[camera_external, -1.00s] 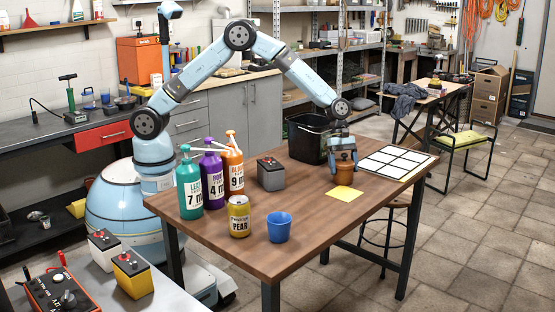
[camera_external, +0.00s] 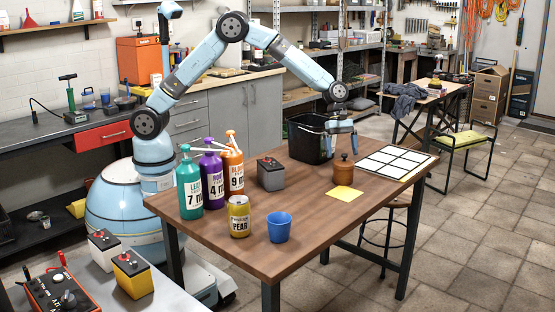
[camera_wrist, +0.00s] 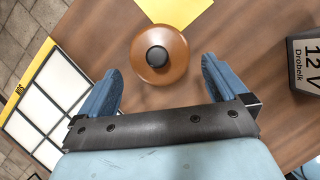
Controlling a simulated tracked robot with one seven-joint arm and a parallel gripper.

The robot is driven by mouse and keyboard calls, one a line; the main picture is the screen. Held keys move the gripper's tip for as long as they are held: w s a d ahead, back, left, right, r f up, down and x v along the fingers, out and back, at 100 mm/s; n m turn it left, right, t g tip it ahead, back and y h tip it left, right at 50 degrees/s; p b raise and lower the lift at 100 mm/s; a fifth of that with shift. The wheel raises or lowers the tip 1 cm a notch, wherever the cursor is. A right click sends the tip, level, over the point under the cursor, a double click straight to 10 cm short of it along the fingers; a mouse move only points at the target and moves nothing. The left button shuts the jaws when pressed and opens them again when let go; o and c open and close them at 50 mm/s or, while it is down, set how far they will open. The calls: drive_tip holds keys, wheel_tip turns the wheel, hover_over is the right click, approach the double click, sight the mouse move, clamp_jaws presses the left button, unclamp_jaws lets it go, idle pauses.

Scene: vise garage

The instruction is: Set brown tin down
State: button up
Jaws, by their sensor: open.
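The brown tin (camera_external: 344,167) stands upright on the wooden table (camera_external: 300,200), just behind the yellow paper square (camera_external: 342,194). In the wrist view the tin (camera_wrist: 160,54) shows from above as a round brown lid with a dark knob, in front of my fingers and apart from them. My gripper (camera_external: 340,138) is open and empty, above and slightly behind the tin.
A white grid board (camera_external: 393,163) lies right of the tin. A black bin (camera_external: 306,140) stands behind it. A grey battery (camera_external: 271,175), pump bottles (camera_external: 189,186), a yellow can (camera_external: 239,216) and a blue cup (camera_external: 279,227) stand to the left. The right front tabletop is clear.

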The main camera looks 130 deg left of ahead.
drive_tip(key=v, duration=0.5)
drive_tip(key=shift+s+a+r, duration=0.1)
drive_tip(key=shift+s+r, duration=0.05)
drive_tip(key=shift+r, duration=0.2)
drive_tip(key=s+d+r+m, duration=0.4)
drive_tip(key=d+r+m, duration=0.15)
drive_tip(key=d, duration=0.35)
drive_tip(key=s+d+r+m+y, duration=0.1)
drive_tip(key=s+d+r+m, duration=0.3)
drive_tip(key=d+r, duration=0.4)
drive_tip(key=s+d+r+m, duration=0.4)
drive_tip(key=d+r, duration=0.2)
drive_tip(key=d, duration=0.4)
drive_tip(key=s+d+m, duration=0.5)
drive_tip(key=s, duration=0.4)
drive_tip(key=s+d+m+t+y, duration=0.1)
drive_tip(key=s+d+m, duration=0.3)
drive_tip(key=s, duration=0.5)
drive_tip(key=s+d+m, duration=0.5)
drive_tip(key=s+m, duration=0.2)
drive_tip(key=s, duration=0.1)
drive_tip(key=shift+s+d+r+t+y, duration=0.15)
drive_tip(key=shift+s+d+t+y, duration=0.15)
drive_tip(key=shift+s, duration=0.1)
